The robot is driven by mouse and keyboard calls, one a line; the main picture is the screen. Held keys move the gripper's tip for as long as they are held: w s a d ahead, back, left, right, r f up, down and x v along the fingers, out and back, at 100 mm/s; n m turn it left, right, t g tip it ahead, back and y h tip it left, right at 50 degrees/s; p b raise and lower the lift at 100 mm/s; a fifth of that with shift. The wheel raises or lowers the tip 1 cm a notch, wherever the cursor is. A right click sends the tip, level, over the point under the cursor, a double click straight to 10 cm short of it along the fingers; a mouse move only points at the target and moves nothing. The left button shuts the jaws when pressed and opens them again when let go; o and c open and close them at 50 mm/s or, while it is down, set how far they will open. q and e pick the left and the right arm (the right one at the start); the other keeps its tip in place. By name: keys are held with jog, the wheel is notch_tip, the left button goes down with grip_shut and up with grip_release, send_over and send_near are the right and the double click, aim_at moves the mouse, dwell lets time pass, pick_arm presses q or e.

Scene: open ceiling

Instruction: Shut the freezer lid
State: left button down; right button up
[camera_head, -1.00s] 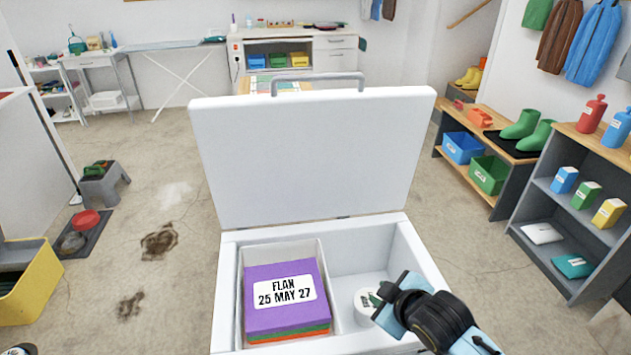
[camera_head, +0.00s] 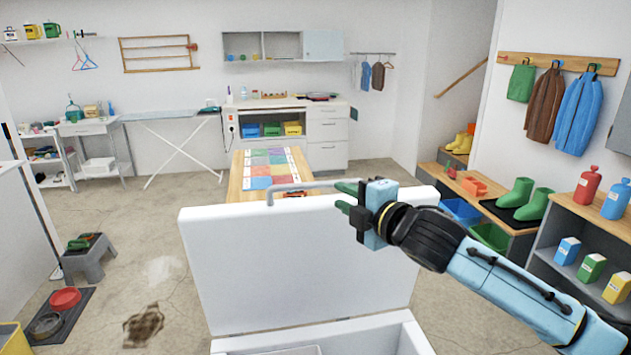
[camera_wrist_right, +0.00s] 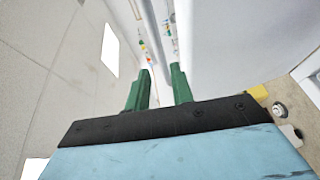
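The white freezer lid (camera_head: 300,265) stands open, raised upright behind the freezer body (camera_head: 385,335), whose near part is cut off below the head view. The lid's grey handle (camera_head: 300,186) is at its top edge. My right gripper (camera_head: 345,197) is at the right end of the handle, above the lid's top edge. My left gripper is not in view.
A table with a coloured chart (camera_head: 268,168) stands behind the lid. A shelf unit (camera_head: 560,262) and a bench with green boots (camera_head: 525,198) are on the right. A grey stool (camera_head: 88,262) is on the left, with open floor between it and the freezer.

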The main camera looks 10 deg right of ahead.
aim_at(323, 187)
jog(key=x, duration=1)
jog(key=shift+w+a, duration=0.15)
jog(key=shift+w, duration=0.05)
jog(key=shift+f, duration=0.1)
grip_shut()
